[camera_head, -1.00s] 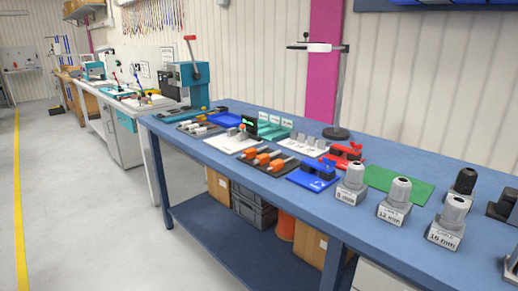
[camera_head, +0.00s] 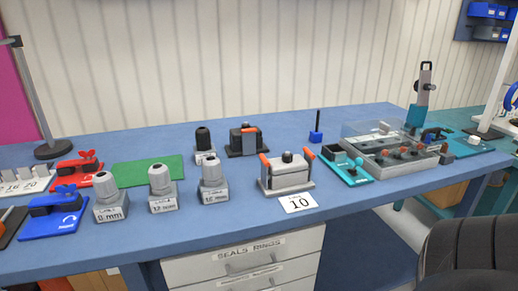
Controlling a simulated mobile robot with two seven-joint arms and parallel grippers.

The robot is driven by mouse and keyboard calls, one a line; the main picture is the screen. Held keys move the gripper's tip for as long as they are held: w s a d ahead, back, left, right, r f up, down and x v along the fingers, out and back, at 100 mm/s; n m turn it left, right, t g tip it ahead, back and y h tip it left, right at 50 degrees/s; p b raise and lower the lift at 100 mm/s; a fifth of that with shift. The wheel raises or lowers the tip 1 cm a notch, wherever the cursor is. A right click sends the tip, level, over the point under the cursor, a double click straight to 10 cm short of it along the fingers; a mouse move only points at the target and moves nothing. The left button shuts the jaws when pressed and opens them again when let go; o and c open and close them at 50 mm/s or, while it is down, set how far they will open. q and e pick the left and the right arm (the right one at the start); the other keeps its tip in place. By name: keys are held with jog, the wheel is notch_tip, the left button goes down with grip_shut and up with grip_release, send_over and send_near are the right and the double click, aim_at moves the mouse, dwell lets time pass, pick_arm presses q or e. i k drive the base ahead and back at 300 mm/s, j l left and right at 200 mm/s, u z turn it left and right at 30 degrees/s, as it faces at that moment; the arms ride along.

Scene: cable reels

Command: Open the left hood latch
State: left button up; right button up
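A grey connector hood (camera_head: 288,178) with a dark top piece stands on the blue workbench, right of the middle, behind a white card marked 10 (camera_head: 298,203). It has an orange-tipped latch lever at each end: the left latch (camera_head: 265,160) and the right latch (camera_head: 308,152). Both levers stick up beside the hood; whether either is locked is too small to tell. A darker housing (camera_head: 244,141) with an orange tip stands behind it to the left. Neither of my grippers is in view.
Several grey cable glands on labelled blocks, such as the 8 mm one (camera_head: 110,200), stand left of the hood. A green mat (camera_head: 148,170) lies behind them. A grey tray of parts (camera_head: 390,152) is at right. A dark chair back (camera_head: 470,258) stands in front at right.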

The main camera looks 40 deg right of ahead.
aim_at(265, 164)
jog(key=i+j+z, duration=0.1)
jog(key=z, duration=0.3)
jog(key=j+z, duration=0.2)
jog(key=z, duration=0.2)
jog(key=i+j+z, duration=0.1)
jog(key=z, duration=0.3)
jog(key=j, duration=0.1)
